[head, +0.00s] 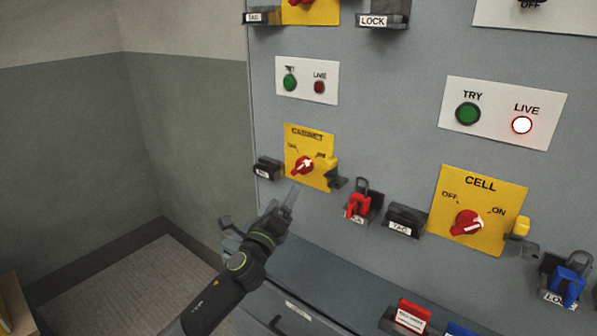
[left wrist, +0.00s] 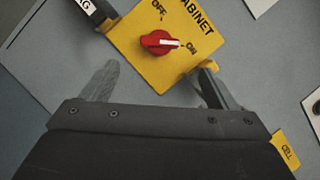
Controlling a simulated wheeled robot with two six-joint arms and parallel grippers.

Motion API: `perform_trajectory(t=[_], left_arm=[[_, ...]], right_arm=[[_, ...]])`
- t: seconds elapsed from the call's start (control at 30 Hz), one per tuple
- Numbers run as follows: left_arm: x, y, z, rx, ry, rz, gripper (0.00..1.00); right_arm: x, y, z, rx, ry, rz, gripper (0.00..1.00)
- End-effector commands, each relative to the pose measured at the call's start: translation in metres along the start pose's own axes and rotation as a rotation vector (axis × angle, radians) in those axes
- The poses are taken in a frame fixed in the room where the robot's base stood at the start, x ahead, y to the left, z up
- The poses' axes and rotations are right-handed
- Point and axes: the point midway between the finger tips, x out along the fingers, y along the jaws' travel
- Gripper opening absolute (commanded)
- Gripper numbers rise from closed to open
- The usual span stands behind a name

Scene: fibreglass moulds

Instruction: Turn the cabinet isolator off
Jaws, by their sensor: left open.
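The cabinet isolator is a red rotary knob (head: 303,166) on a yellow plate (head: 319,179) marked CABINET, fixed to the grey panel. In the left wrist view the knob (left wrist: 159,42) has its white pointer toward ON. My left gripper (head: 287,198) is just below the plate, apart from the knob. In the left wrist view its two fingers (left wrist: 152,84) are spread, with nothing between them, and the knob lies beyond their tips. My right gripper is not in view.
A second yellow plate (head: 482,194) marked CELL has its own red knob (head: 467,223) to the right. A red padlock (head: 358,205) and a black TAG holder (head: 404,220) sit between the plates. A ledge (head: 330,276) runs below. The LIVE lamp (head: 522,125) above CELL is lit.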

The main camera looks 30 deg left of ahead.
Motion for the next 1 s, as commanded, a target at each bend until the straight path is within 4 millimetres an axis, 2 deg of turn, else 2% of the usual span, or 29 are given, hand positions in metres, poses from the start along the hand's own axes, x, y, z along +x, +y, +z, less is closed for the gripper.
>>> perform_trajectory(t=[0.03,0.2,0.5,0.7,1.0], left_arm=[[0.012,-0.001,0.001,-0.001,-0.001,0.0,0.81],[0.046,-0.001,0.001,-0.002,-0.001,0.0,0.81],[0.092,0.001,-0.001,-0.002,0.0,0.0,0.81],[0.105,0.001,-0.001,-0.002,0.001,0.001,0.81],[0.107,0.0,-0.001,-0.002,0.001,0.0,0.81]], right_arm=[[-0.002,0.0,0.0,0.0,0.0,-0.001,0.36],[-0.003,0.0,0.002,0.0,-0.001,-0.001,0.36],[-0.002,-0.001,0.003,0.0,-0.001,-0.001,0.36],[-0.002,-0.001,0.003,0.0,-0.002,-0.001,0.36],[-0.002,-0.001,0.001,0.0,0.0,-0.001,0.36]])
